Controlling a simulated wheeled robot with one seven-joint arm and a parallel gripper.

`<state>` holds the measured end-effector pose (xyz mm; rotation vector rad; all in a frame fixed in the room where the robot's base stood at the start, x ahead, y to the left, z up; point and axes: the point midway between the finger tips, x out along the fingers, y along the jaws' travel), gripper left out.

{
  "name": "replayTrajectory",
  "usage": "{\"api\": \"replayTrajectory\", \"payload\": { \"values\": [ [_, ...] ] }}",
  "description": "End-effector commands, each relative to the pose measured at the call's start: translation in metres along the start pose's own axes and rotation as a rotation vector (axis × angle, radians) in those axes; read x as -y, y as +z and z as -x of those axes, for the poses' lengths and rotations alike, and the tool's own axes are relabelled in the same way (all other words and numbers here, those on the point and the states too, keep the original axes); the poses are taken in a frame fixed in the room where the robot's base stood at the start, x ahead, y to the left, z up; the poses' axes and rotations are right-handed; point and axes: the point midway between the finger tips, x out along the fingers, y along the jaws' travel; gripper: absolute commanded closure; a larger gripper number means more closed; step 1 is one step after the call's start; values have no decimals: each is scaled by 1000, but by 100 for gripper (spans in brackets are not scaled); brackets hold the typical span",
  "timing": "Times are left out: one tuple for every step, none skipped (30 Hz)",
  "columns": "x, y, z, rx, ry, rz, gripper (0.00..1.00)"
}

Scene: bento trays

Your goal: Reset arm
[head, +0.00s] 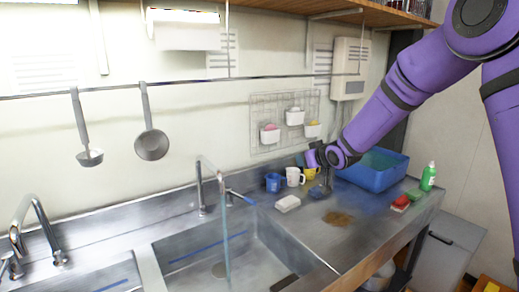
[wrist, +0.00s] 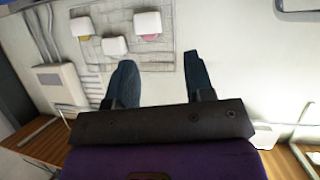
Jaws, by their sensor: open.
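My arm reaches in from the right in the head view, and my gripper (head: 324,184) is small and dark there, above the counter (head: 300,225) near the mugs and the blue bin. In the wrist view my gripper (wrist: 160,75) has its two dark fingers well apart, with only the pale wall between them. Nothing is held. The wrist view appears upside down, with the wooden shelf (wrist: 40,138) at the bottom.
A blue mug (head: 273,182), a white mug (head: 293,177) and a yellow mug (head: 311,174) stand near my gripper. A blue bin (head: 375,178), a green bottle (head: 429,177) and a white block (head: 288,203) are nearby. The sink (head: 215,250) lies left of centre.

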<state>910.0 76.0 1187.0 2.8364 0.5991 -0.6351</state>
Motion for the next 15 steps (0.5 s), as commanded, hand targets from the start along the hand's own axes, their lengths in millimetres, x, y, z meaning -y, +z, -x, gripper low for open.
{"api": "replayTrajectory", "payload": {
  "values": [
    [-4, -9, 20, 18, 25, 2, 52],
    [-7, -12, 30, 34, 39, 2, 52],
    [-10, -16, 45, 54, 58, -1, 52],
    [-12, -18, 55, 70, 72, -3, 52],
    [-15, -20, 66, 85, 86, -4, 52],
    [-17, -22, 81, 106, 104, -8, 52],
    [-19, -24, 93, 121, 117, -11, 52],
    [-20, -26, 104, 136, 129, -14, 52],
    [-22, -27, 119, 156, 146, -20, 52],
    [-23, -28, 131, 170, 158, -25, 52],
    [-23, -28, 143, 186, 169, -30, 52],
    [-24, -28, 158, 205, 184, -38, 52],
    [-25, -28, 170, 221, 195, -45, 52],
    [-25, -27, 182, 236, 205, -51, 52],
    [-25, -26, 197, 255, 218, -60, 52]
  ]
}}
